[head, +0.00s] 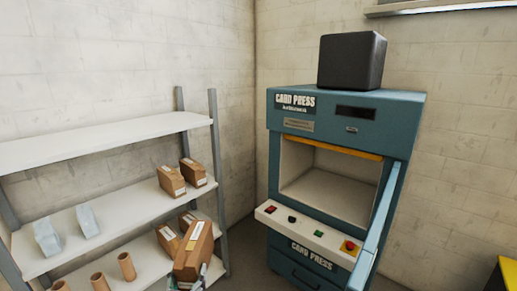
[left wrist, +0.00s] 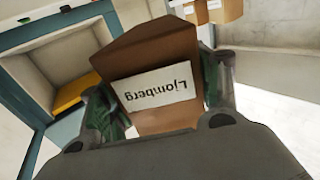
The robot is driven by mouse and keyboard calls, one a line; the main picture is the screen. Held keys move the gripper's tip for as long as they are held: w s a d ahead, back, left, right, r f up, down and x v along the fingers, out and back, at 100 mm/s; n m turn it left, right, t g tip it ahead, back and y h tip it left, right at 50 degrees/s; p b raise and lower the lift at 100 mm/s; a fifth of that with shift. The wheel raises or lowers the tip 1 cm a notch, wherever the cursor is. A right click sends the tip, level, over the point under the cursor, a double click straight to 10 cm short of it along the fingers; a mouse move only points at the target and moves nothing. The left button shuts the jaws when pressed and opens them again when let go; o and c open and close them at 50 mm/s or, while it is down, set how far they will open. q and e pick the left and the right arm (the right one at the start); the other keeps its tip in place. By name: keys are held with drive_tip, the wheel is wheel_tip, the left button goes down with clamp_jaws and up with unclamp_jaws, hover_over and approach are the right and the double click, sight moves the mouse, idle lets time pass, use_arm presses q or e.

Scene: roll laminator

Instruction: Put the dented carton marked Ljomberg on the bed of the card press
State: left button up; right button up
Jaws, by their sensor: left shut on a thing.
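The carton marked Ljomberg (left wrist: 158,65) is brown with a white label, which reads upside down in the left wrist view. My left gripper (left wrist: 170,105) is shut on it, with green-padded fingers on both sides. In the head view the held carton (head: 193,252) is tilted in front of the shelf's right end, with my left gripper (head: 190,280) at the bottom edge. The card press (head: 345,118) is a blue machine at the right. Its bed (head: 325,197) is pale and bare inside the open front, below a yellow strip. My right gripper is not in view.
A white shelf rack (head: 100,140) holds several brown cartons (head: 171,181), pale blue packs (head: 47,237) and brown tubes (head: 126,266). A control panel (head: 310,232) juts out below the press opening. A blue door (head: 375,225) stands at its right side. A black box (head: 351,60) sits on top.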

sight(187, 290)
use_arm(q)
drive_tip(key=shift+y, duration=0.3)
drive_tip(key=shift+s+a+f, duration=0.1)
drive_tip(key=shift+s+f, duration=0.3)
drive_tip(key=shift+f, duration=0.3)
drive_tip(key=shift+s+a+f, duration=0.15)
drive_tip(key=shift+s+f, duration=0.3)
drive_tip(key=shift+f, duration=0.25)
drive_tip(key=shift+s+a+f, duration=0.1)
drive_tip(key=shift+s+f, duration=0.3)
drive_tip(key=shift+f, duration=0.3)
drive_tip(key=shift+s+f+n, duration=0.3)
drive_tip(key=shift+s+f, duration=0.7)
drive_tip(key=shift+f, duration=0.2)
